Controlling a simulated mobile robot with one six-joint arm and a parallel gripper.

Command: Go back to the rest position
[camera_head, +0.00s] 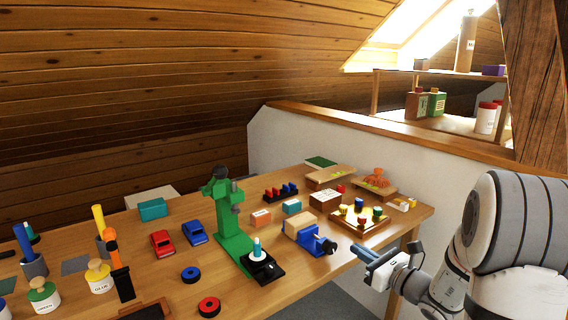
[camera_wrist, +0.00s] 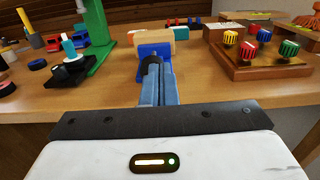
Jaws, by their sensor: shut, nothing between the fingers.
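My gripper (camera_head: 374,258) is at the right front edge of the table, in front of the blue vise. Its blue fingers are shut with nothing between them; they also show in the wrist view (camera_wrist: 158,80), pointing toward the vise. The blue vise (camera_head: 317,240) holds a light wooden block (camera_head: 301,226) at the table's front edge. In the wrist view the fingers overlap the vise (camera_wrist: 154,49), and I cannot tell whether they touch it.
The wooden table (camera_head: 180,272) carries a green drill-press-like stand (camera_head: 231,235), a red car (camera_head: 162,243), a blue car (camera_head: 195,232) and a tray with colored knobs (camera_head: 345,224). A low white wall (camera_head: 300,140) stands behind. Free room lies before the table's right edge.

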